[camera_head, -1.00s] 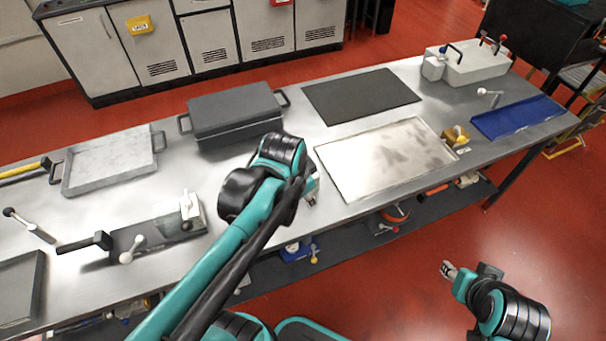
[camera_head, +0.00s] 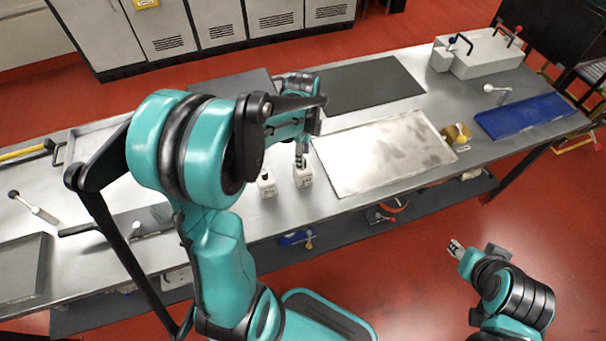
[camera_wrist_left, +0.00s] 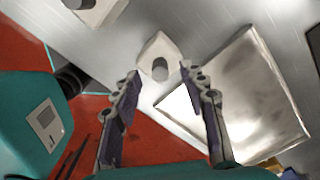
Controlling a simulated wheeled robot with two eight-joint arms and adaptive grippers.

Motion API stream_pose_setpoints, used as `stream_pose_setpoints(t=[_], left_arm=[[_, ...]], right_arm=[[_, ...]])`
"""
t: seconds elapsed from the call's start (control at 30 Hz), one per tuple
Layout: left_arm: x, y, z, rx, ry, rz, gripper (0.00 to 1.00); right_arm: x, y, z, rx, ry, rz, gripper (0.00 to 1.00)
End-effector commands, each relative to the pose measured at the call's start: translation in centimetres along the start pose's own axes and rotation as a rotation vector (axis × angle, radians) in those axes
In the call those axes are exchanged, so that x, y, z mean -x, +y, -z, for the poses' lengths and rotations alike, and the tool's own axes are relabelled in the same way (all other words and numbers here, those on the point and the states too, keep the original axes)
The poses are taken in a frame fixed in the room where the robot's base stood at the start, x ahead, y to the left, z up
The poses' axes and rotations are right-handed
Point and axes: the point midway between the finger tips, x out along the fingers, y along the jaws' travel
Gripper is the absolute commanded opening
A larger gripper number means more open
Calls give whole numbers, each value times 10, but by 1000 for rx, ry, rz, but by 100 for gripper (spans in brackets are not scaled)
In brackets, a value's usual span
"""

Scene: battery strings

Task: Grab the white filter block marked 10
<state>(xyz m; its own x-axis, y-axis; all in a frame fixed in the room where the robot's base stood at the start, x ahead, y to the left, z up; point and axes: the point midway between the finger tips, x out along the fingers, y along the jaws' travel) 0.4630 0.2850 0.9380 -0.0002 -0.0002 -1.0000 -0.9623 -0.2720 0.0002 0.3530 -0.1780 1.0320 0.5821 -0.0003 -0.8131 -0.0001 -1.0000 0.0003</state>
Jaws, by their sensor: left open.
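Two small white blocks stand on the metal table in the head view: one on the left (camera_head: 267,186) and one on the right (camera_head: 304,178). Both have dark marks, too small to read, so I cannot tell which is marked 10. My left gripper (camera_head: 301,148) points down just above the right block. In the left wrist view, a white block (camera_wrist_left: 159,54) with a dark round top lies just beyond and between my open left fingers (camera_wrist_left: 158,72); the other block (camera_wrist_left: 96,10) is at the upper left. My right gripper (camera_head: 455,246) is away from the table; its finger gap is unclear.
A shiny metal plate (camera_head: 380,155) lies close to the right of the blocks, with a dark mat (camera_head: 375,84) behind it. A brass-coloured part (camera_head: 457,134) and blue tray (camera_head: 525,116) are farther right.

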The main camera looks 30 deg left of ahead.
Motion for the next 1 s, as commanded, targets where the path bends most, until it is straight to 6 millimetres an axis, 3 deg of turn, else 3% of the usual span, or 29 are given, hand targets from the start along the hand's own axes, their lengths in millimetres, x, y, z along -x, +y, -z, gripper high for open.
stream_pose_setpoints(t=[0.03,0.13,0.4,0.57,1.0], left_arm=[[-14,0,1,0,0,0,43],[-27,0,1,0,0,1,43],[-30,0,1,1,0,1,43],[-30,0,1,1,0,1,1],[-26,0,1,1,0,1,0]], right_arm=[[-7,0,-5,0,0,0,40],[-12,0,-8,0,0,0,40],[-11,0,-8,0,0,0,40],[-11,0,-8,0,0,0,40],[-10,0,-7,0,0,0,40]])
